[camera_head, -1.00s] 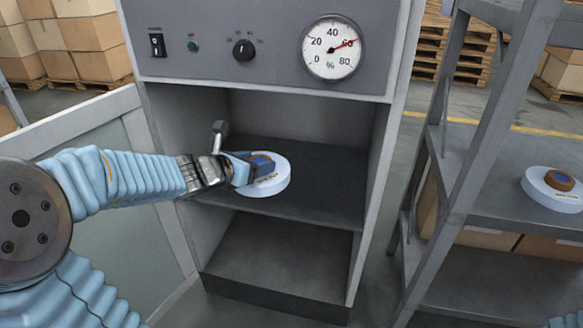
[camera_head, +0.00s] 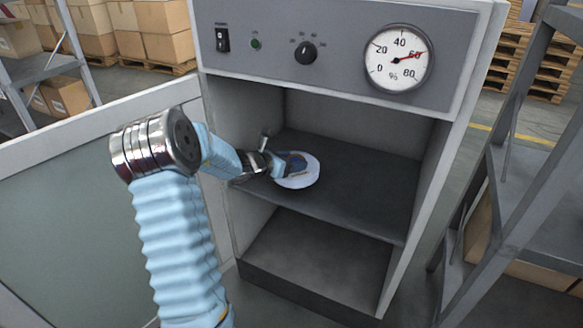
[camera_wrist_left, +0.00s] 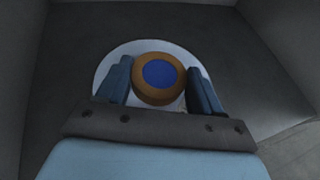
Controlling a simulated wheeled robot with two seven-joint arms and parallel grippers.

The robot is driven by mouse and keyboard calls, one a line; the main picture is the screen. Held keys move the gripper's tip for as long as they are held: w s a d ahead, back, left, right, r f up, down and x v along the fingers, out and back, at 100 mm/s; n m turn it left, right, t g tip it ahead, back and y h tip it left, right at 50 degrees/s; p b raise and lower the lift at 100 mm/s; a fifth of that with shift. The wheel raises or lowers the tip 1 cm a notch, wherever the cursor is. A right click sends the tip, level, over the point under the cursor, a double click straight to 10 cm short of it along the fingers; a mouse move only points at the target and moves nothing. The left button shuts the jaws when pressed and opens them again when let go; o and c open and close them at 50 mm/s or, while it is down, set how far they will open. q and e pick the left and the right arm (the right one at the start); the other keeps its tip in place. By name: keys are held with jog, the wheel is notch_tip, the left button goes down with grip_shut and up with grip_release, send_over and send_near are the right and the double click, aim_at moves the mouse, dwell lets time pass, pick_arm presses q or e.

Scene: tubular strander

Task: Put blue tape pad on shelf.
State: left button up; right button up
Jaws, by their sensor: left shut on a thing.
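The blue tape pad (camera_head: 312,172) is a white round disc with a brown knob and a blue top. It is inside the upper compartment of the grey cabinet, in front of or over the dark shelf (camera_head: 360,190). My left gripper (camera_head: 292,164) is shut on the pad's knob. In the left wrist view the fingers (camera_wrist_left: 161,88) stand on both sides of the brown knob (camera_wrist_left: 158,93), with the white disc beneath. The disc looks tilted in the head view. I cannot tell whether it touches the shelf. My right gripper is out of view.
The cabinet's control panel (camera_head: 350,50) with a gauge (camera_head: 398,57) is above the compartment. The open door (camera_head: 90,190) stands at left, near my left arm. A lower compartment (camera_head: 310,255) is empty. A metal rack (camera_head: 540,190) is at right. The shelf's right part is clear.

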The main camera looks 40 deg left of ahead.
pick_arm(q)
jog(key=shift+f, duration=1.3)
jog(key=shift+d, duration=0.1)
jog(key=shift+f, duration=0.15)
jog(key=o, duration=1.2)
jog(key=shift+o, duration=0.2)
jog(key=shift+r, duration=0.25)
jog(key=v, duration=1.2)
jog(key=shift+b, duration=0.35)
